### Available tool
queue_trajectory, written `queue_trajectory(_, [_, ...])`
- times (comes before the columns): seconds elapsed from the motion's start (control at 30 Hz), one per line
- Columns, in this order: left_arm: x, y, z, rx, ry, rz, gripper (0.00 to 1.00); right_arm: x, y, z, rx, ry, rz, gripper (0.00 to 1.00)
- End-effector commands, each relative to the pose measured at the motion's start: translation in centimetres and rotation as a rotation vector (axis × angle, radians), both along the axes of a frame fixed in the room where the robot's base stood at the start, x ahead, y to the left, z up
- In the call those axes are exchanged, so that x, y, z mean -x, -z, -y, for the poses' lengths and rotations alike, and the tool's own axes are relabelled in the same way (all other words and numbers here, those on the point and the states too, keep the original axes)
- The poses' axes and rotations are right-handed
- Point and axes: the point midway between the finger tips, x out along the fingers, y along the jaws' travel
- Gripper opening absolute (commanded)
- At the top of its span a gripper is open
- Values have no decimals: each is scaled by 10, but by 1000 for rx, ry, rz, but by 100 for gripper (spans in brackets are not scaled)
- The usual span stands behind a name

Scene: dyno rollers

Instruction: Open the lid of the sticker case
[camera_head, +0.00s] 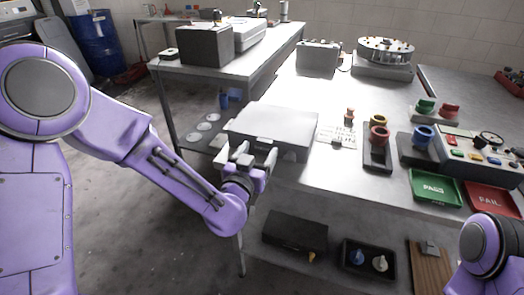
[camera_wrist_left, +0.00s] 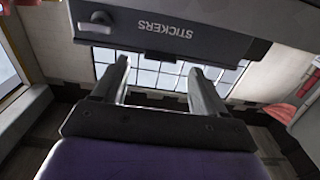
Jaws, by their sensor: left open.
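The sticker case (camera_head: 272,123) is a flat grey box with a pale lid, lying shut near the left front edge of the long table. In the left wrist view its dark front face (camera_wrist_left: 160,28) shows the word "STICKERS" and a small round latch. My left gripper (camera_head: 256,158) is at the front of the case, with its fingers open and empty. In the left wrist view the fingers (camera_wrist_left: 158,75) point toward the lower edge of that face; whether they touch it I cannot tell. My right arm shows only at the lower right corner, and its gripper is out of view.
The table's bare top (camera_head: 355,175) is free in front of the card of small parts (camera_head: 337,136). Dark stands with coloured rings (camera_head: 377,152), a green PASS tray (camera_head: 435,188) and a red FAIL tray (camera_head: 492,200) stand to the right. A lower shelf holds a dark case (camera_head: 295,234).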

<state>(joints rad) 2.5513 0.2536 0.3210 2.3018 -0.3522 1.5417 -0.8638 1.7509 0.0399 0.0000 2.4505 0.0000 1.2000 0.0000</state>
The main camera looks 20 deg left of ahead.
Motion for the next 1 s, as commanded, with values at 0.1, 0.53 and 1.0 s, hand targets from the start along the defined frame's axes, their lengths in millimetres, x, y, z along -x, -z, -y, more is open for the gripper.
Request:
queue_trajectory(0.1, [-20, -1, 0, 1, -1, -1, 72, 0, -4, 0, 0, 0, 0, 43])
queue_trajectory(0.53, [-31, 0, 1, 0, 0, -2, 59, 0, -4, 0, 0, 0, 0, 43])
queue_trajectory(1.0, [-32, -11, 3, -2, 3, -27, 0, 0, -22, 0, -1, 0, -1, 43])
